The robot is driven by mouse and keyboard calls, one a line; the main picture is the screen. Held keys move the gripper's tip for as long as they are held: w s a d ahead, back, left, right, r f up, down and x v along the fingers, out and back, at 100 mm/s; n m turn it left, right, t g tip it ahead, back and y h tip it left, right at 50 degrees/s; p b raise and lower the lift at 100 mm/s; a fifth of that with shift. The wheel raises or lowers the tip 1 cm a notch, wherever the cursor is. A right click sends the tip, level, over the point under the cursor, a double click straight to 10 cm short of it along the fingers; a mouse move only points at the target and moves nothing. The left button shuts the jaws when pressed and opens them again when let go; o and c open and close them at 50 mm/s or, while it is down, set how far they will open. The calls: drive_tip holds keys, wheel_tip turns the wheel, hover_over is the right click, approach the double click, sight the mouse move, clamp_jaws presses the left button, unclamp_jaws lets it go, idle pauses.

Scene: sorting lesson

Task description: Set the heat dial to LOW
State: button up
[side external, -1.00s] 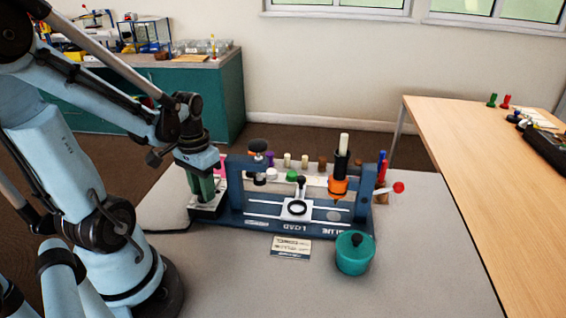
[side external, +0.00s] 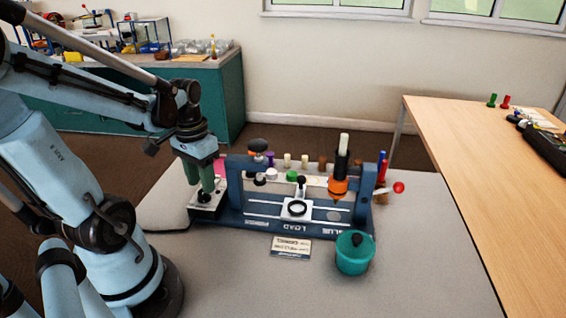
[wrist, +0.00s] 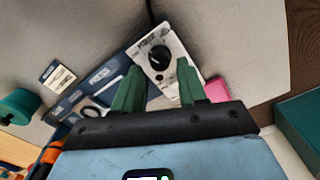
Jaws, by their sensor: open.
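The heat dial is a black knob (wrist: 160,57) on a white panel (wrist: 143,50) in the wrist view. The knob also shows in the side external view (side external: 207,195), on the box at the left end of the blue press. Its pale pointer mark is faint, and the panel's lettering is too small to read. My gripper (wrist: 157,67) has two green fingers, spread apart with nothing between them. In the side external view my gripper (side external: 204,178) is just above the dial, pointing down. In the wrist view the knob shows between the fingertips.
A teal lidded pot (side external: 354,258) and a small sign card (side external: 291,247) are in front. The grey tabletop before the press is otherwise clear.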

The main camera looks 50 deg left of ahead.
wheel_tip(320, 180, up, 10)
drive_tip(key=shift+f, duration=0.25)
idle(0.3)
drive_tip(key=shift+f+m, duration=2)
drive_tip(key=shift+m, duration=1)
drive_tip(key=shift+f+m, duration=2.05)
drive_tip(key=shift+m, duration=0.95)
drive_tip(key=shift+f+m, duration=2)
drive_tip(key=shift+m, duration=1)
drive_tip(key=c, duration=0.8)
drive_tip(key=shift+o, duration=0.2)
